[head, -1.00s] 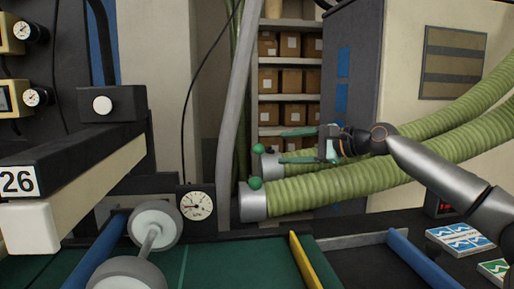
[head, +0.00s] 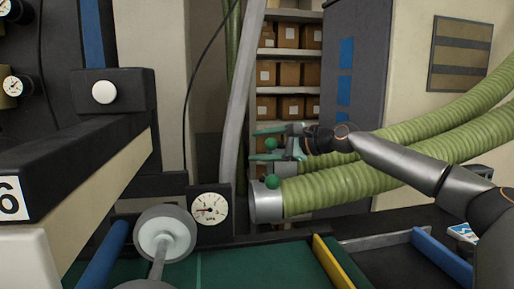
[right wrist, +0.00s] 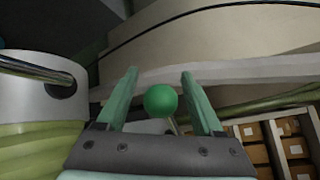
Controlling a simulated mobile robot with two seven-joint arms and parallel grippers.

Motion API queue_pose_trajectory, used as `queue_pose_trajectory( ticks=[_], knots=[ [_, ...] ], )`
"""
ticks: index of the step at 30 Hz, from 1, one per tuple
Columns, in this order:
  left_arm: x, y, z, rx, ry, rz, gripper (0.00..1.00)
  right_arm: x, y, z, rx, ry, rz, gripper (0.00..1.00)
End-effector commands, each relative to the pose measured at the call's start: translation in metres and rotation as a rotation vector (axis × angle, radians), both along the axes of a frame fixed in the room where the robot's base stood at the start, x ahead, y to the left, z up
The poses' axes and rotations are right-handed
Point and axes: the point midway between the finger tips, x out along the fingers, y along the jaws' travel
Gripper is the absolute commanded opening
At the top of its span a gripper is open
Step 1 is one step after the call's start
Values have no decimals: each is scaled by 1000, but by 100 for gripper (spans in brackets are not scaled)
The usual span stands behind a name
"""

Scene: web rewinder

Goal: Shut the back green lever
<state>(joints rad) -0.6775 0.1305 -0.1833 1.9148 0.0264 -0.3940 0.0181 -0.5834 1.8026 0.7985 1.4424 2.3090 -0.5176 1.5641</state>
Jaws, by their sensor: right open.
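The back green lever shows as a green ball knob (head: 271,144) at the mouth of the back green hose. My right gripper (head: 254,144) is open, with one green finger above the knob and one below it in the head view. In the right wrist view a green ball knob (right wrist: 160,101) sits between the two open fingers (right wrist: 159,72), apart from both. The lever's stem is mostly hidden behind the ball. A second green knob (head: 272,181) stands on the collar of the front hose, below my gripper. My left gripper is not in view.
Two ribbed green hoses (head: 350,190) run to the right beneath my right arm. A grey slanted post (head: 238,100) stands just left of the knobs. Shelves of boxes (head: 288,76) are behind. A dial gauge (head: 210,208) and yellow bar (head: 333,262) are lower down.

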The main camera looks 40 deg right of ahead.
Motion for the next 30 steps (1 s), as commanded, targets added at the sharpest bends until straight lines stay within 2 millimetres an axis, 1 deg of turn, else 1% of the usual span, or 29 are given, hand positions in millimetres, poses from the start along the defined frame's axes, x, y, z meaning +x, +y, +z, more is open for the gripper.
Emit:
queue_pose_trajectory(
  ticks=[7,8,25,26,30],
  knots=[
    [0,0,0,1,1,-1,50,0,0,1,0,-1,0,68],
    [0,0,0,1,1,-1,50,0,0,1,0,0,1,66],
    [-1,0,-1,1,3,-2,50,0,0,1,-1,0,0,2],
    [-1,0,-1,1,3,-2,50,0,0,1,-1,0,0,0],
    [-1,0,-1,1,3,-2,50,0,0,1,-1,0,0,0]
  ],
)
